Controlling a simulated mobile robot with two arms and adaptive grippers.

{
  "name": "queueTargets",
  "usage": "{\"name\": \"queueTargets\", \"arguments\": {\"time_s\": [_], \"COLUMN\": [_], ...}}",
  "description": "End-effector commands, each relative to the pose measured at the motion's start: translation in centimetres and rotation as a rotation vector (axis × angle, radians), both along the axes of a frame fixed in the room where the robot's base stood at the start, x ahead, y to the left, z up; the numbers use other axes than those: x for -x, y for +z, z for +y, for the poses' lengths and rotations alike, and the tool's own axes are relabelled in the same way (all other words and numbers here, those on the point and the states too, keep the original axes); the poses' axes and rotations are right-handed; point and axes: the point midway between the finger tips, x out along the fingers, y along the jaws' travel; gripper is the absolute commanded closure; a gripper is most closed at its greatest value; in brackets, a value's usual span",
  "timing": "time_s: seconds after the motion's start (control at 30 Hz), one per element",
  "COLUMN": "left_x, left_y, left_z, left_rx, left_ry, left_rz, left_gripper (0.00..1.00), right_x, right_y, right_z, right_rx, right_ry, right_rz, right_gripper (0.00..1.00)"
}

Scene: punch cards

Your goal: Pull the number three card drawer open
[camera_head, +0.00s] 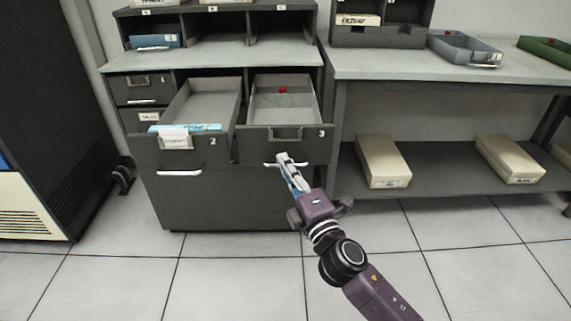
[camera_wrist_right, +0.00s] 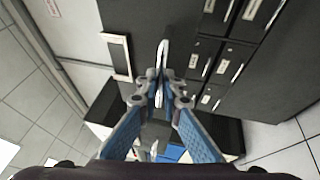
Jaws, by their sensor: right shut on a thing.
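The number three card drawer (camera_head: 317,143) is a dark grey drawer marked 3, at the right of the cabinet. It stands pulled out, with its grey inside showing and a small red piece at the back. Its pale bar handle (camera_head: 270,164) is low on the front. My right gripper (camera_head: 285,160) is shut on this handle, coming up from the lower right. In the right wrist view the gripper's fingertips (camera_wrist_right: 161,88) close around the pale handle (camera_wrist_right: 163,52). My left gripper is in neither view.
Drawer 2 (camera_head: 222,155) also stands out at the left, with cards (camera_head: 186,128) at its front. A table (camera_head: 375,62) to the right holds trays, with boxes (camera_head: 383,160) on its lower shelf. The tiled floor in front is clear.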

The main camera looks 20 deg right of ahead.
Motion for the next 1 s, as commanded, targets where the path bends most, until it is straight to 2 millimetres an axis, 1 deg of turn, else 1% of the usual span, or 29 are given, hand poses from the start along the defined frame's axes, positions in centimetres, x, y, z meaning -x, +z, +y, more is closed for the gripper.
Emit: {"name": "queueTargets", "arguments": {"time_s": [0.03, 0.1, 0.37, 0.47, 0.57, 0.67, 0.8, 1.0], "left_x": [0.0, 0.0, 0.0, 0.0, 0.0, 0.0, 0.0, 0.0], "left_y": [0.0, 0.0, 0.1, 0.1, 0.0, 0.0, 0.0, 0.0], "left_z": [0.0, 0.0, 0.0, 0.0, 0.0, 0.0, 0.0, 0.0], "left_rx": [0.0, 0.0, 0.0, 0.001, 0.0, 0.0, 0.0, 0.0], "left_ry": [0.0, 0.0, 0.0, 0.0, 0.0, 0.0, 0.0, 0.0], "left_rz": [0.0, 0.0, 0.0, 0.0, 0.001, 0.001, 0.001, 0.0], "left_gripper": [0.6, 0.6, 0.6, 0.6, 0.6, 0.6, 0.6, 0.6], "right_x": [0.0, 0.0, 0.0, 0.4, 1.3, 2.9, 5.6, 8.9], "right_y": [-0.2, -0.2, -0.1, -0.2, -0.4, -0.8, -1.3, -1.9], "right_z": [0.0, 0.0, 0.0, 0.0, -0.1, -0.4, -0.6, -1.1], "right_rx": [0.0, 0.0, 0.0, -0.001, 0.0, -0.002, -0.003, -0.003], "right_ry": [0.001, 0.001, 0.0, 0.0, 0.001, -0.001, -0.001, -0.001], "right_rz": [0.003, 0.003, 0.002, 0.003, 0.003, 0.006, 0.006, 0.006], "right_gripper": [0.93, 0.86, 0.86, 0.86, 0.86, 0.86, 0.86, 0.86]}}
